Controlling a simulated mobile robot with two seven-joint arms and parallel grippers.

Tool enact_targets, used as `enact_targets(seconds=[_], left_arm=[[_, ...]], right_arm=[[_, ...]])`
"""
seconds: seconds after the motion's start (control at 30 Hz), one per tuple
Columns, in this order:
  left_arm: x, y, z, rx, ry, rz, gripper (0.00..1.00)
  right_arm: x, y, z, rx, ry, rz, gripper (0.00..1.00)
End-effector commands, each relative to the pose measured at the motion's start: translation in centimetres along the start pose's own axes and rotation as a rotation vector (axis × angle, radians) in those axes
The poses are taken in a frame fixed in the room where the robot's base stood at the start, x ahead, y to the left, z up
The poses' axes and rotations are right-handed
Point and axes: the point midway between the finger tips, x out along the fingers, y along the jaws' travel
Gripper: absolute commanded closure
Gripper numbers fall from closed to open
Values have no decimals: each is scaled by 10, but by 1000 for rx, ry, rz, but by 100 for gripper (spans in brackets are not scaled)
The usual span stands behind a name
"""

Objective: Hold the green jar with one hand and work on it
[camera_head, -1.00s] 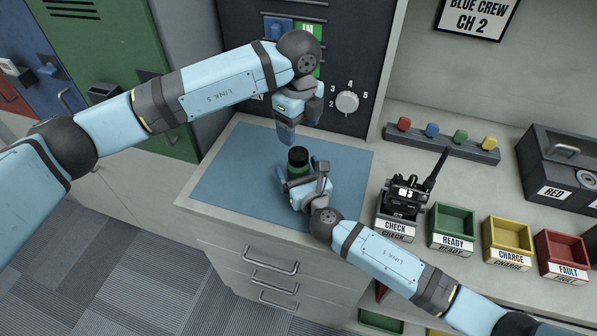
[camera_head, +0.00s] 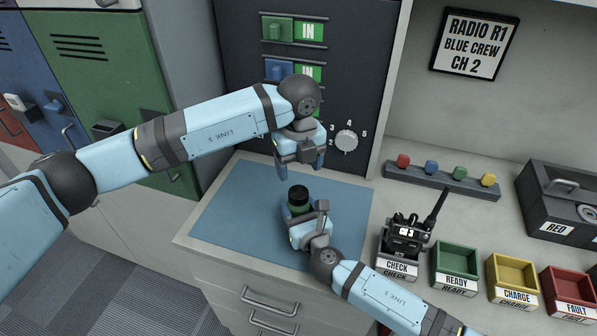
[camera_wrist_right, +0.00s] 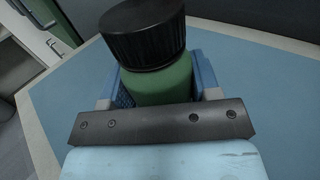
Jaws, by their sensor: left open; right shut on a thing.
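The green jar (camera_head: 299,203) with a black ribbed lid stands upright on the blue mat (camera_head: 235,205). In the right wrist view the jar (camera_wrist_right: 160,85) sits between blue finger pads, with its lid (camera_wrist_right: 143,35) on top. My right gripper (camera_head: 300,213) is shut on the jar's body from the front. My left gripper (camera_head: 299,172) is open, pointing down just above the lid, and appears apart from it. The jar's lower part is hidden by my right gripper.
A dark panel with a dial (camera_head: 346,140) and switches stands behind. To the right are a radio (camera_head: 407,232) in the check tray, a green ready tray (camera_head: 456,262), a yellow charge tray (camera_head: 512,275), a red fault tray (camera_head: 567,288) and a red-labelled case (camera_head: 562,205).

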Motion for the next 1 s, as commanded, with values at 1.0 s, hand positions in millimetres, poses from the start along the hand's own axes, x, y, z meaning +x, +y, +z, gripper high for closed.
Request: enact_targets(seconds=[1.0], left_arm=[[-1,-1,0,2278,-3,2,31]], right_arm=[[0,0,0,0,0,0,100]])
